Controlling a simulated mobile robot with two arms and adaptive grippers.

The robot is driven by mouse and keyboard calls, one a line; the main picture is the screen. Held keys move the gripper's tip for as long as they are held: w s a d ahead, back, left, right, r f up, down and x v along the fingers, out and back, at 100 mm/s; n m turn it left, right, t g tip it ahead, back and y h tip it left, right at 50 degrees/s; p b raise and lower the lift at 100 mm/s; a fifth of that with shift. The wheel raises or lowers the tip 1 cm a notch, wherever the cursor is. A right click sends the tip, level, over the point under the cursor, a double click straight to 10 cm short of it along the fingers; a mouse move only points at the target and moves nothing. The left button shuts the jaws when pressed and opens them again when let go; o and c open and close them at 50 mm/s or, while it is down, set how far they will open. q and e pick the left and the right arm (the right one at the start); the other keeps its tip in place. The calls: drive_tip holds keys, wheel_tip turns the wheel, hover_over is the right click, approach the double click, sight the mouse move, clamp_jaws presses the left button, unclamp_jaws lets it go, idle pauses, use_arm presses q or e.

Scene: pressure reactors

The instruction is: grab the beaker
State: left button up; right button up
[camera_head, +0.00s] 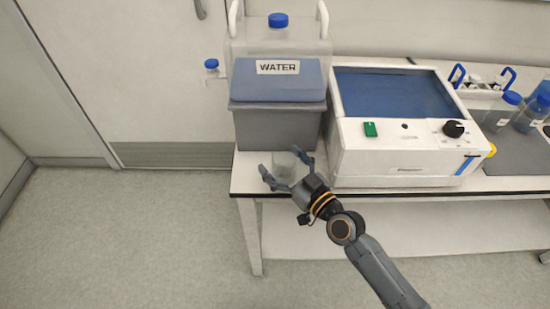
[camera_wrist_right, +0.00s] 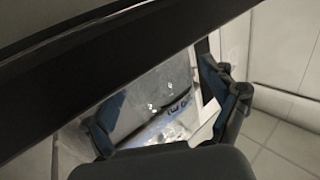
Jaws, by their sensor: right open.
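The clear glass beaker (camera_head: 284,168) stands on the left front part of the white bench, in front of the grey water container. My right gripper (camera_head: 283,167) comes in from the lower right in the head view, with its open fingers on either side of the beaker. In the right wrist view, glass (camera_wrist_right: 165,95) shows between the spread fingers of my right gripper (camera_wrist_right: 165,108). I cannot tell whether the fingers touch the beaker. A dark bar and the gripper body hide part of that view. My left gripper is not in view.
A grey container labelled WATER (camera_head: 278,120) stands right behind the beaker. A white device with a blue top (camera_head: 408,150) stands close on the right. Blue-capped bottles (camera_head: 500,113) stand farther right. The floor left of the bench (camera_head: 245,187) is clear.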

drive_tip(key=shift+s+d+r, duration=0.15)
drive_tip(key=shift+s+d, duration=0.2)
drive_tip(key=shift+s, duration=0.1)
drive_tip(key=c, duration=0.4)
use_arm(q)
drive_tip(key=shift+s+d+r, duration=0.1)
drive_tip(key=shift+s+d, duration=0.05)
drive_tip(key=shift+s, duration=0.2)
use_arm(e)
drive_tip(key=shift+w, duration=0.1)
drive_tip(key=c, duration=0.9)
